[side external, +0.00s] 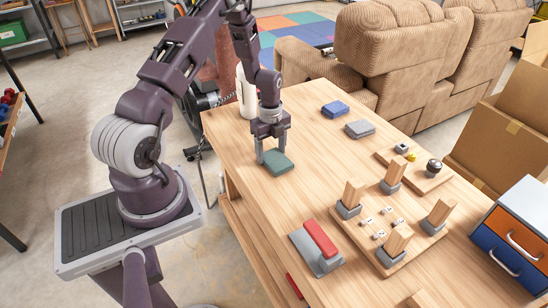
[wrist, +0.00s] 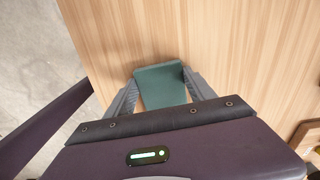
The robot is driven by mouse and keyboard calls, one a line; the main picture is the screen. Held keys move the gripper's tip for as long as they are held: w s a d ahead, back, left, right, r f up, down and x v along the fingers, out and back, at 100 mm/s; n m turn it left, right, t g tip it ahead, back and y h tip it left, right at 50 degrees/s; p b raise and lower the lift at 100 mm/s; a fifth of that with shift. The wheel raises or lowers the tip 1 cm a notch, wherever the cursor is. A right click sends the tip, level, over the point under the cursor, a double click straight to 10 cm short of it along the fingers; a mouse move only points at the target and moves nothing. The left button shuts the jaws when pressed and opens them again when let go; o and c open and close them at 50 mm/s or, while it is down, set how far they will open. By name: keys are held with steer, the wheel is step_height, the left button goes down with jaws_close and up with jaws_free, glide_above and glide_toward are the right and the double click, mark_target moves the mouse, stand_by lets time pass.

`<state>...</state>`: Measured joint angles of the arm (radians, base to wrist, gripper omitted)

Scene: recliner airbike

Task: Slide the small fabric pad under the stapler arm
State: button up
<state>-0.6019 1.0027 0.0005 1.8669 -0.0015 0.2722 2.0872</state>
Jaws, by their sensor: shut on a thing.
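My gripper (side external: 272,152) points down over the left part of the wooden table and is shut on a small green fabric pad (side external: 279,164). In the wrist view the green pad (wrist: 161,86) sits between the two fingers of my gripper (wrist: 160,80), one at each side. The pad is at or just above the table top; I cannot tell whether it touches. The stapler, with a red arm (side external: 320,238) over a grey base (side external: 304,245), stands near the table's front edge, to the lower right of the pad. The stapler is not in the wrist view.
A blue pad (side external: 335,109) and a grey pad (side external: 360,129) lie farther back on the table (side external: 300,190). A wooden board with upright blocks (side external: 391,245) stands right of the stapler. A white bottle (side external: 246,92) stands behind my gripper. The table between pad and stapler is clear.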

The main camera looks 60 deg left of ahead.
mark_target(271, 154)
step_height(271, 154, up, 9)
steer(key=shift+m, duration=0.5)
steer(key=s+d+f, duration=0.1)
steer(key=s+d, duration=0.1)
steer(key=d, duration=0.2)
steer(key=s+d+f, duration=0.1)
steer(key=d+f, duration=0.1)
steer(key=d, duration=0.2)
steer(key=s+d+f, duration=0.1)
steer(key=s+d, duration=0.1)
steer(key=d, duration=0.2)
steer(key=shift+s+f, duration=0.25)
steer(key=shift+s, duration=0.05)
steer(key=shift+s+d, duration=0.1)
steer(key=shift+d, duration=0.05)
steer(key=shift+f, duration=0.15)
steer(key=shift+f, duration=1.6)
steer(key=shift+d+f, duration=0.1)
steer(key=shift+d, duration=5.85)
